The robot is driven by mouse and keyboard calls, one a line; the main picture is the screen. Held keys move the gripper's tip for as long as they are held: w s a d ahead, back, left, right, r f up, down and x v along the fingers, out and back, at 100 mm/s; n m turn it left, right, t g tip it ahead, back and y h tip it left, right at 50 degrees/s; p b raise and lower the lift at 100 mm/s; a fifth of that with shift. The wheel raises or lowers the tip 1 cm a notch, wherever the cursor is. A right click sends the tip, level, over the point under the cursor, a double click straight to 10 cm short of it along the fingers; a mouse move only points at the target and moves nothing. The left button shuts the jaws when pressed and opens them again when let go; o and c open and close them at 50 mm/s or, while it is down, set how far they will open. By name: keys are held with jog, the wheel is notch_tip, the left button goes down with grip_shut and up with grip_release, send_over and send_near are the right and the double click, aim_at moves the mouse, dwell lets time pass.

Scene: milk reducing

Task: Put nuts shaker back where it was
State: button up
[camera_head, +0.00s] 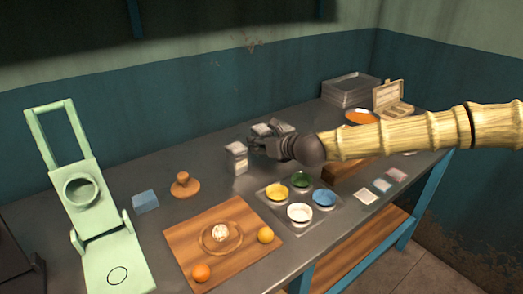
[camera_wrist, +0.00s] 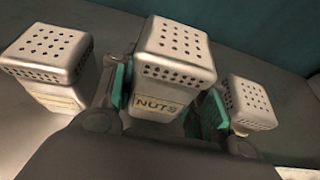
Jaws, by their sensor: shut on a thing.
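The nuts shaker (camera_wrist: 172,60), a white box with a perforated metal lid and a "NUTS" label, sits between the two teal finger pads in the wrist view. My gripper (camera_wrist: 165,100) is shut on it from both sides. In the head view my gripper (camera_head: 262,142) reaches left over the back of the counter and partly hides the shaker. Another shaker (camera_wrist: 52,65) stands to the left of it and a third shaker (camera_wrist: 248,103) to the right, close outside the fingers. The left one also shows in the head view (camera_head: 237,158). Whether the nuts shaker touches the counter is unclear.
In front of the shakers is a tray (camera_head: 262,200) with several coloured bowls. Metal trays (camera_head: 350,88) and a small open box (camera_head: 393,98) stand back right.

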jog(key=shift+f, duration=1.5)
jog(key=shift+f, duration=0.15)
jog(key=o, duration=1.1)
jog(key=v, duration=1.2)
jog(key=shift+r, duration=0.2)
